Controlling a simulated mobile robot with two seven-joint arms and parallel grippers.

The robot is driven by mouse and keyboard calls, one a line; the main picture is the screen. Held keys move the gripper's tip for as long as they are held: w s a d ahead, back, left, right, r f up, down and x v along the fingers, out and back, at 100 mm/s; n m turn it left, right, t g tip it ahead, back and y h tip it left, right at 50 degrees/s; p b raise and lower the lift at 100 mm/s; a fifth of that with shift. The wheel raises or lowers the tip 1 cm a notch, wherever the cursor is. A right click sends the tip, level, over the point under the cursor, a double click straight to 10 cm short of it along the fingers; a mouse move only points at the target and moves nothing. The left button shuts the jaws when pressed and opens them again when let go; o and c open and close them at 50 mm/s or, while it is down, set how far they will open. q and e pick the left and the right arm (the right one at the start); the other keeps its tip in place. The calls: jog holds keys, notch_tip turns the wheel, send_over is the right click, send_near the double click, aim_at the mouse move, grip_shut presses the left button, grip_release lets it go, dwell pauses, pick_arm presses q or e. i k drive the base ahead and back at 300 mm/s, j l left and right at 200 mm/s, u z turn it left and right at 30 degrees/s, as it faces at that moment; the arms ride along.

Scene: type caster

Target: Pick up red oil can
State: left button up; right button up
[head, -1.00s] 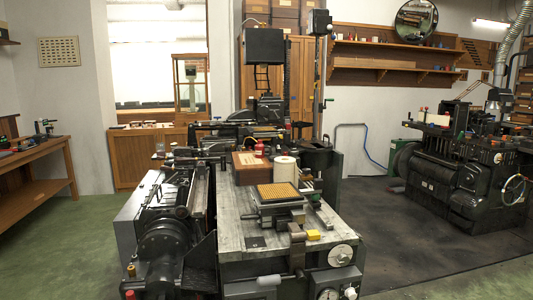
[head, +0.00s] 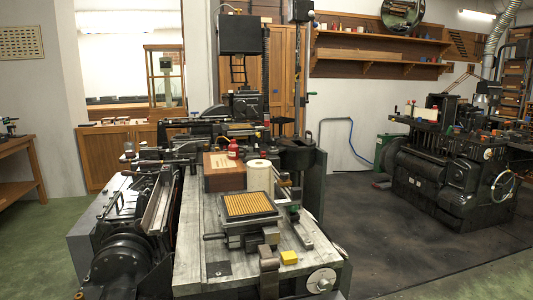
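A small red oil can (head: 233,149) stands upright at the back of the worktable in the head view. It is on or just behind the wooden box (head: 224,179), beside a white paper roll (head: 259,176); I cannot tell exactly which. Its lower part is partly hidden. Neither of my grippers shows in this view.
The grey worktable (head: 198,235) carries a vise-like fixture with a yellow-brown grid plate (head: 248,205) and a small yellow block (head: 289,257). Black machinery (head: 125,240) lines its left side. Dark floor (head: 370,225) to the right is open, up to another black machine (head: 440,170).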

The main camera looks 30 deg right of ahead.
aim_at(233, 148)
jog(key=i+l, duration=0.1)
jog(key=l, duration=0.65)
jog(key=i+l, duration=0.15)
jog(key=l, duration=1.3)
jog(key=i+l, duration=0.1)
jog(key=l, duration=1)
jog(key=i+l, duration=0.5)
jog(key=l, duration=0.2)
jog(key=i+l, duration=0.1)
jog(key=l, duration=0.25)
jog(key=i+l+u, duration=0.15)
jog(key=l, duration=0.15)
jog(key=i+l, duration=0.15)
jog(key=l, duration=0.2)
jog(key=i+l+u, duration=0.1)
jog(key=l, duration=0.25)
jog(key=i+l+u, duration=0.1)
jog(key=l, duration=0.25)
jog(key=i+l+u, duration=0.15)
jog(key=i+l, duration=0.25)
jog(key=i+l+u, duration=0.1)
jog(key=i+l, duration=0.25)
jog(key=l, duration=0.25)
